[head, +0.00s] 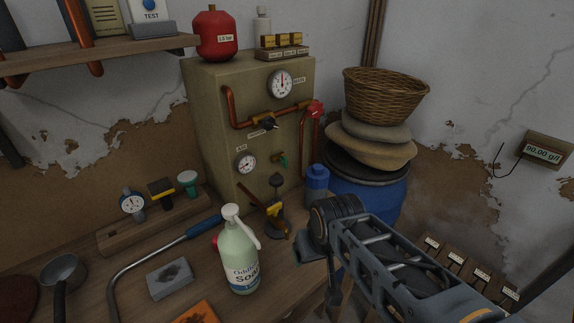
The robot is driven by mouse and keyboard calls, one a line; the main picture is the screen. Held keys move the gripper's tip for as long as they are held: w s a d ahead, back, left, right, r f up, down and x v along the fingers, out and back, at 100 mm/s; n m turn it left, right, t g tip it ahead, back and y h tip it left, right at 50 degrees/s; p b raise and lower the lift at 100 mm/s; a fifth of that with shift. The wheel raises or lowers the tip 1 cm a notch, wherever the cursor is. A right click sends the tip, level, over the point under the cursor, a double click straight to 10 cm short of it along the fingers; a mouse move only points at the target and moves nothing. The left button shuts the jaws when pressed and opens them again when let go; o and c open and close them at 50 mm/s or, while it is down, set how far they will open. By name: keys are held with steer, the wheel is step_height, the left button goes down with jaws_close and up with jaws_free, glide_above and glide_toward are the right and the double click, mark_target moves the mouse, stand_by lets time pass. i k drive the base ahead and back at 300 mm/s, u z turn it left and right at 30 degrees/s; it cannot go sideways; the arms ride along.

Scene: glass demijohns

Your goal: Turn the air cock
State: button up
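The tan metal cabinet (213,115) stands at the back of the bench. A small label above that gauge is too small to read surely. My arm reaches in from the lower right. My gripper (325,284) hangs low at the bench's right edge, apart from the cabinet and below the green cock. Its fingers are dark and partly hidden, so their opening is unclear.
A soap bottle (238,255) stands on the bench before the cabinet, with a brass-and-black tool (276,213) behind it. A blue bottle (317,184) stands right of the cabinet. A blue barrel (372,199) carries sacks and a basket (385,95).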

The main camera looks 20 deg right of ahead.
mark_target(285, 160)
steer(key=u, duration=0.05)
steer(key=k, duration=0.5)
steer(key=u, duration=1.9)
steer(key=k, duration=0.55)
steer(key=z, duration=1.3)
steer(key=i, duration=0.45)
steer(key=z, duration=0.05)
